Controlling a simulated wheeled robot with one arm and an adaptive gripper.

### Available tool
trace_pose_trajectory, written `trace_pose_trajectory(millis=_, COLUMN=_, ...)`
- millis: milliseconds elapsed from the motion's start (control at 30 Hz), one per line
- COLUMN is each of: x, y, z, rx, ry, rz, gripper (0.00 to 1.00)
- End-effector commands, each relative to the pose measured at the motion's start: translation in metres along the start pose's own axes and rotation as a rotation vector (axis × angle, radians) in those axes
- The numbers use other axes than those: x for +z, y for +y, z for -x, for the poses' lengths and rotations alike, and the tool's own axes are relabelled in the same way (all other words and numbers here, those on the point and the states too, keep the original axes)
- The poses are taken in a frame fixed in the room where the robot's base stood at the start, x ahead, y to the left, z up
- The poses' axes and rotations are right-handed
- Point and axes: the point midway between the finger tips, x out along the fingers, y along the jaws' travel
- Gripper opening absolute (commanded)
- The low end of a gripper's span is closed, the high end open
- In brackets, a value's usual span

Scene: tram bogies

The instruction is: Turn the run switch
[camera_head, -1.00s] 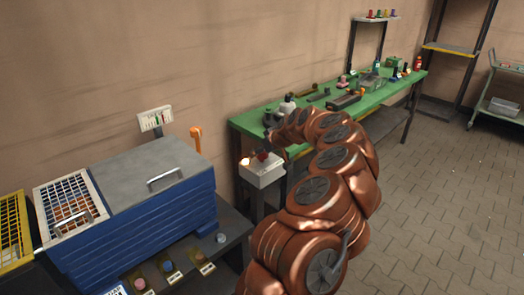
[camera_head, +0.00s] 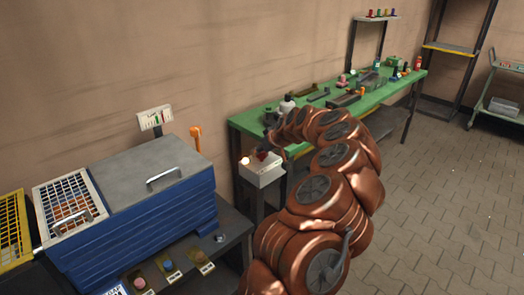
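A small light grey control box (camera_head: 262,174) stands on a post between the blue machine and the green bench. A glowing lamp (camera_head: 245,161) is on the left of its top. A dark red knob (camera_head: 262,155), which looks like the run switch, sits beside the lamp. My copper-coloured arm curves in from the lower right. My gripper (camera_head: 270,142) is small and dark at the arm's far end, right at the knob. Its fingers are too small and dark to read, so I cannot tell whether they touch or hold the knob.
The blue machine (camera_head: 140,232) with a grey lid and handle fills the left. An orange lever (camera_head: 196,137) and a white gauge panel (camera_head: 155,118) stand behind it. The green bench (camera_head: 390,92) holds several parts.

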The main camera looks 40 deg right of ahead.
Motion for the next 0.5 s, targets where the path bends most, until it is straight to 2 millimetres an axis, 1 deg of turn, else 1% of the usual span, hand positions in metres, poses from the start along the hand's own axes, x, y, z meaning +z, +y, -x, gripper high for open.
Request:
trace_pose_trajectory(millis=33, x=0.0026, y=-0.0001, z=-0.0009, rx=0.007, ry=-0.004, rz=-0.008, gripper=0.13)
trace_pose_trajectory(millis=500, x=0.0042, y=0.0009, z=-0.0019, rx=0.143, ry=-0.005, rz=-0.140, gripper=0.13)
